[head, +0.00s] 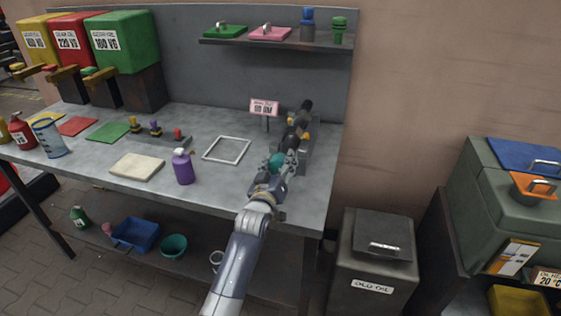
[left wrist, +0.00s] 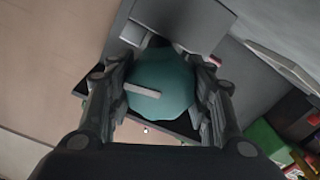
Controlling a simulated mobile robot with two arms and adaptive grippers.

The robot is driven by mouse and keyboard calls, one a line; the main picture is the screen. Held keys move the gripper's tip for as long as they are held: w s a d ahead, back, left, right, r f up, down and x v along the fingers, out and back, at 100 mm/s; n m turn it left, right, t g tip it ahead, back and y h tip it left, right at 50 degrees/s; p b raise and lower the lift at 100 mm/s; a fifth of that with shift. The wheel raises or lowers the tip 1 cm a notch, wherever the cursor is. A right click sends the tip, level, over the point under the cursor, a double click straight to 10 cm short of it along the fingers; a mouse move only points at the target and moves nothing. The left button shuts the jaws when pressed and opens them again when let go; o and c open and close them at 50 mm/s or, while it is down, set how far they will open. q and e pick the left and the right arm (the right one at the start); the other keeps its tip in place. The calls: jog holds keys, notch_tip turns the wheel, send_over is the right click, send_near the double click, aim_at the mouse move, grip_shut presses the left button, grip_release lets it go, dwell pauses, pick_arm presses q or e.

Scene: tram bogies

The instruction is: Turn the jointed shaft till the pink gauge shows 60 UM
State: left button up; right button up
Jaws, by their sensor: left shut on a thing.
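The jointed shaft (head: 291,139) is dark and lies on a grey stand at the right end of the workbench. A teal rounded knob (head: 276,160) is at its near end. My left gripper (head: 281,166) is shut on this knob. In the left wrist view the teal knob (left wrist: 163,85) sits between both fingers, with a pale bar across its face. The pink gauge (head: 264,107) stands on a thin post behind and left of the shaft. Its small text ends in UM; the number looks like 90 or 60, and I cannot tell which. My right gripper is out of view.
On the workbench (head: 215,185) stand a white frame (head: 227,150), a purple bottle (head: 182,167) and a cream pad (head: 137,167), left of my arm. A shelf (head: 275,41) hangs above. A dark OLD OIL bin (head: 372,265) stands right of the bench.

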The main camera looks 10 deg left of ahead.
pick_arm(q)
jog(key=m+p, duration=0.1)
jog(key=m, duration=0.3)
jog(key=shift+m, duration=0.3)
jog(key=m, duration=0.4)
jog(key=shift+d+p, duration=0.1)
jog(key=shift+p, duration=0.2)
jog(key=shift+m, duration=0.3)
jog(key=o, duration=1.1)
jog(key=shift+c, duration=0.2)
jog(key=s, duration=1.2)
jog(key=shift+a, duration=0.2)
